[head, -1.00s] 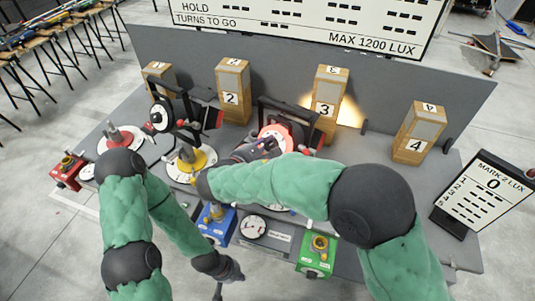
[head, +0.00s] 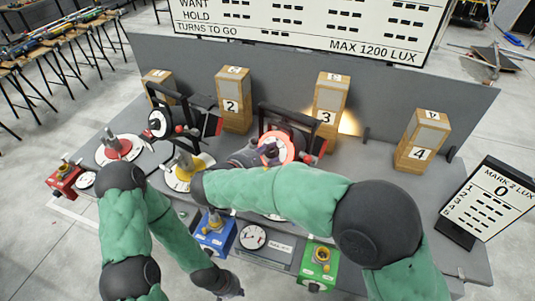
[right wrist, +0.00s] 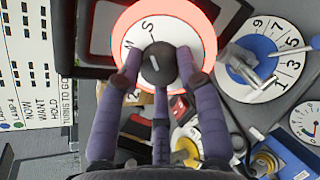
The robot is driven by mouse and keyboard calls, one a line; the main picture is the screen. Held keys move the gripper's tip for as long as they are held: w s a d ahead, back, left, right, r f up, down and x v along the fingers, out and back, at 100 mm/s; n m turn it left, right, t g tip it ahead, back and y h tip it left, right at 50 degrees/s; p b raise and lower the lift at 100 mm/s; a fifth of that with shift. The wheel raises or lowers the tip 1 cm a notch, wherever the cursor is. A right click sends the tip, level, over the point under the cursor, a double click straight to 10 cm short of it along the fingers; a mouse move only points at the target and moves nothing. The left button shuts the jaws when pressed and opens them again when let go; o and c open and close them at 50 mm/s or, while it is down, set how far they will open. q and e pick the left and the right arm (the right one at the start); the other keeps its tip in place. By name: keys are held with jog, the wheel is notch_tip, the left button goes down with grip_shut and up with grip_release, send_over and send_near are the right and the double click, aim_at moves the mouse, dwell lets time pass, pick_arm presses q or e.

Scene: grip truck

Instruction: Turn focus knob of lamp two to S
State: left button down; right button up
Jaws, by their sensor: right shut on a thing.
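The centre lamp (head: 312,126) has a black frame and a white focus dial with a red ring (head: 276,148). Its dial (right wrist: 125,65) fills the upper middle of the right wrist view, with an S near the top and another letter at its left. My right gripper (right wrist: 159,68) is shut on the round black focus knob (right wrist: 158,58), its purple fingers around the knob's sides. A short pale mark shows on the knob; exactly which letter it meets is unclear. My left gripper (head: 231,287) hangs low in front of the bench, apart from the lamps; its finger opening is too small to judge.
A second lamp (head: 160,121) stands at the left. Numbered wooden boxes, including box 3 (head: 327,105) and box 4 (head: 421,146), line the back. Blue (head: 215,236) and green (head: 320,265) control boxes stand at the front. A light patch shows beside box 3.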

jog(key=o, duration=1)
jog(key=shift+s+f, duration=0.15)
jog(key=shift+f, duration=0.25)
jog(key=shift+o, duration=0.6)
jog(key=shift+a, duration=0.1)
jog(key=shift+r, duration=0.2)
jog(key=v, duration=1.2)
